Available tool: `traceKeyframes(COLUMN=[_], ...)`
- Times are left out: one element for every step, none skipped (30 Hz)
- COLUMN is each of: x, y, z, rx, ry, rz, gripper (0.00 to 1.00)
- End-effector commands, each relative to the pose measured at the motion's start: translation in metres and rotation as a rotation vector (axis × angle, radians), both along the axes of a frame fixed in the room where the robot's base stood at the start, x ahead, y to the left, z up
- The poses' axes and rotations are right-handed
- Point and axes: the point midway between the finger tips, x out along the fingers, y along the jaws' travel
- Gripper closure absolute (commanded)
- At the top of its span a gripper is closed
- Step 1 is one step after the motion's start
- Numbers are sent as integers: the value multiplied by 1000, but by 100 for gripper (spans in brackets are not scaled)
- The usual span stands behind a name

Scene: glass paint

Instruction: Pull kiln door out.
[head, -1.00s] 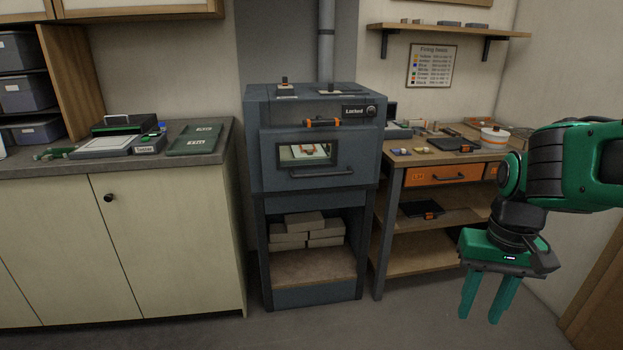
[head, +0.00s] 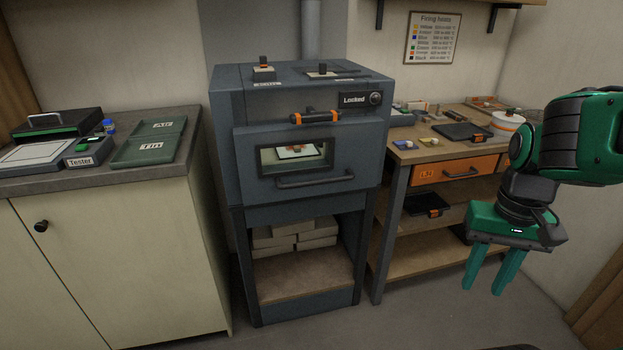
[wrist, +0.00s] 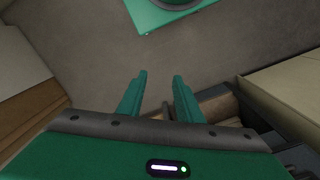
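The kiln (head: 225,110) is a grey-blue cabinet in the middle of the head view. Its door (head: 350,158) has a small window showing a lit inside with a pale piece in it, and a dark bar handle (head: 315,180) below the window. The door looks shut. An orange and black latch handle (head: 315,117) sits above the window, and a display beside it reads "Locked" (head: 355,99). My gripper (head: 482,278) hangs to the right of the kiln, pointing down, apart from the door. Its two fingers (wrist: 160,85) are spread with nothing between them.
A wooden bench (head: 400,153) with an orange drawer (head: 455,170) stands right of the kiln, behind my gripper. A counter (head: 190,178) with a tester and green trays stands left. Bricks (head: 295,235) lie under the kiln. The floor in front is clear.

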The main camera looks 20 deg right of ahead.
Motion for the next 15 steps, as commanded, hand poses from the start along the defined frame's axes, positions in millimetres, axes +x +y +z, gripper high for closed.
traceKeyframes(x=[0,0,0,0,0,0,0,0,0,0,-2,-9,-7,-3,5], y=[0,0,0,0,0,0,0,0,0,0,0,0,0,1,1], z=[0,0,0,0,0,0,0,0,0,0,1,4,3,2,-1], rx=[0,0,0,0,0,0,0,0,0,0,0,0,-1,-2,-3], ry=[0,0,0,0,0,0,0,0,0,0,-4,-16,-22,-27,-38], rz=[0,0,0,0,0,0,0,0,0,0,2,6,10,17,32], gripper=[67,67,67,67,67,67,67,67,67,67,67,67,67,67,67])
